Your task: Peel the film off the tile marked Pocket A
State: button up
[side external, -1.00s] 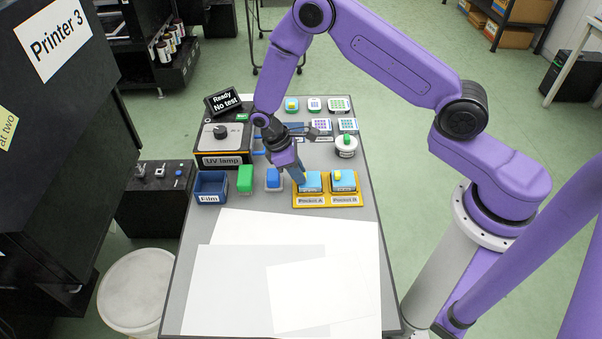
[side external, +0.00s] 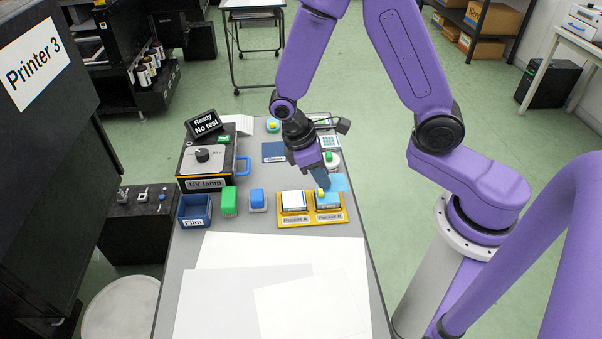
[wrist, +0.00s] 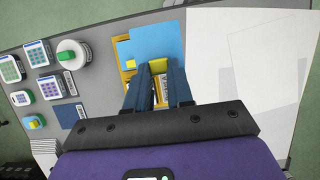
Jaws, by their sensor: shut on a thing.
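My gripper (side external: 321,184) is shut on the blue film (side external: 339,182), which sticks out to the right of the fingers. In the wrist view the film (wrist: 158,40) spreads beyond my fingertips (wrist: 158,68), with its yellow tab between them. The Pocket A tile (side external: 294,199) shows a bare white top in the left place of the yellow holder (side external: 297,222). The Pocket B tile (side external: 328,206), on the right, is blue with a yellow tab. My gripper is over Pocket B and hides part of it; the exact height gap is unclear.
An open blue box marked Film (side external: 194,222) stands left of the holder. A green block (side external: 229,201) and a blue block (side external: 258,200) stand between them. The UV lamp (side external: 202,165) is behind. White sheets (side external: 270,285) lie in front.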

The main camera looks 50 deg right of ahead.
aim_at(339, 186)
jog(key=shift+s+d+r, duration=0.1)
jog(key=shift+s+r, duration=0.3)
jog(key=shift+s, duration=0.3)
jog(key=shift+s+d+r, duration=0.1)
jog(key=shift+s+r, duration=0.25)
jog(key=shift+s, duration=0.35)
jog(key=shift+s+r, duration=0.1)
jog(key=shift+r, duration=2.3)
